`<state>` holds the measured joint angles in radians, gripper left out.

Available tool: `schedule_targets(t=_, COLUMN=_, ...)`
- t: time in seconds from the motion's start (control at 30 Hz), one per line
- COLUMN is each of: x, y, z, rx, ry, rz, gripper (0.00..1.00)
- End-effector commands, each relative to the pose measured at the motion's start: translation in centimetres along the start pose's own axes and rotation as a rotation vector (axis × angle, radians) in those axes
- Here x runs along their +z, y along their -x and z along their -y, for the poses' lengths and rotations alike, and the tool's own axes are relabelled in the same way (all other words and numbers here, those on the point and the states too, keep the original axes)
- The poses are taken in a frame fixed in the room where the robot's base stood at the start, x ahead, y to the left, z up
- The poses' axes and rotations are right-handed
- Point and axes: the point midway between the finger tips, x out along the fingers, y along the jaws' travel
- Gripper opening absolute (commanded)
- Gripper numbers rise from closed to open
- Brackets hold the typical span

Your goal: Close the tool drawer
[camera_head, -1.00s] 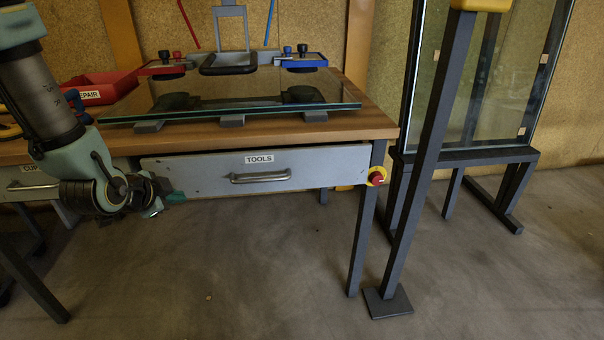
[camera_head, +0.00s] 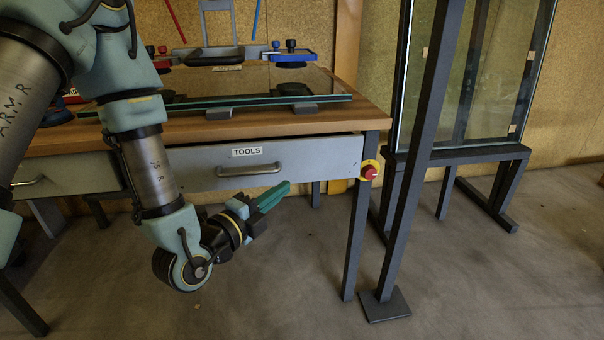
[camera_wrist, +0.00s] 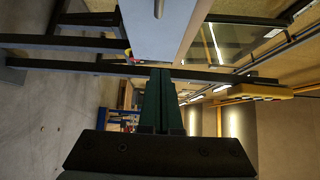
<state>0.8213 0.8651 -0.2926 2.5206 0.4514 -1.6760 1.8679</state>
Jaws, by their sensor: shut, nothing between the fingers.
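The tool drawer (camera_head: 205,172) is a grey front labelled TOOLS, under the wooden bench top, with a metal bar handle (camera_head: 250,170). A dark gap shows above its front, and it seems to stand out a little. My gripper (camera_head: 286,187) has green fingers, shut and empty. In the head view they lie just below the drawer's lower edge, right of the handle, pointing right and slightly up. I cannot tell whether they touch it. In the wrist view the shut fingers (camera_wrist: 161,74) lie beyond the grey drawer front (camera_wrist: 150,35), whose handle (camera_wrist: 158,8) shows at the top.
A red button on a yellow ring (camera_head: 369,172) sits beside the drawer's right end, by the bench leg (camera_head: 351,235). A dark post (camera_head: 414,170) stands further right, before a glass rack (camera_head: 460,153). A glass sheet (camera_head: 325,98) lies on the bench. Floor in front is clear.

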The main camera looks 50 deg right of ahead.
Motion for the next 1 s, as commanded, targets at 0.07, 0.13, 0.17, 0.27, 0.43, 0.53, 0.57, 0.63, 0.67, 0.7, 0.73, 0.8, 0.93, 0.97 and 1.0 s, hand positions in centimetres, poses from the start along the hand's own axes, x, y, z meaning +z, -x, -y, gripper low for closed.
schedule_targets(t=0.07, x=0.1, y=-0.3, z=-0.6, rx=-0.004, ry=-0.003, rz=0.001, gripper=0.00)
schedule_targets(t=0.13, x=0.1, y=-0.6, z=-0.6, rx=-0.004, ry=-0.002, rz=0.000, gripper=0.00)
schedule_targets(t=0.17, x=0.1, y=-0.7, z=-0.6, rx=-0.004, ry=-0.002, rz=0.000, gripper=0.00)
schedule_targets(t=0.27, x=0.1, y=-0.9, z=-0.6, rx=-0.003, ry=-0.002, rz=0.002, gripper=0.00)
schedule_targets(t=0.43, x=0.0, y=-1.3, z=-0.6, rx=-0.002, ry=-0.002, rz=0.002, gripper=0.00)
schedule_targets(t=0.53, x=-0.1, y=-1.4, z=-0.6, rx=-0.001, ry=-0.002, rz=0.003, gripper=0.00)
schedule_targets(t=0.57, x=-0.2, y=-1.8, z=-0.3, rx=-0.002, ry=-0.001, rz=0.002, gripper=0.00)
schedule_targets(t=0.63, x=-0.1, y=-3.5, z=0.0, rx=0.000, ry=0.001, rz=0.003, gripper=0.00)
schedule_targets(t=0.67, x=-0.1, y=-4.2, z=0.0, rx=0.000, ry=0.002, rz=0.003, gripper=0.00)
schedule_targets(t=0.7, x=-0.1, y=-5.0, z=0.0, rx=-0.001, ry=0.001, rz=0.003, gripper=0.00)
schedule_targets(t=0.73, x=-0.1, y=-5.6, z=0.0, rx=0.000, ry=0.002, rz=0.003, gripper=0.00)
schedule_targets(t=0.8, x=-0.1, y=-7.1, z=0.0, rx=0.000, ry=0.003, rz=0.003, gripper=0.00)
schedule_targets(t=0.93, x=0.2, y=-9.4, z=-0.1, rx=0.000, ry=0.003, rz=0.006, gripper=0.00)
schedule_targets(t=0.97, x=0.8, y=-9.7, z=-0.1, rx=0.002, ry=0.003, rz=0.008, gripper=0.00)
schedule_targets(t=1.0, x=1.2, y=-10.2, z=0.0, rx=0.000, ry=0.002, rz=0.007, gripper=0.00)
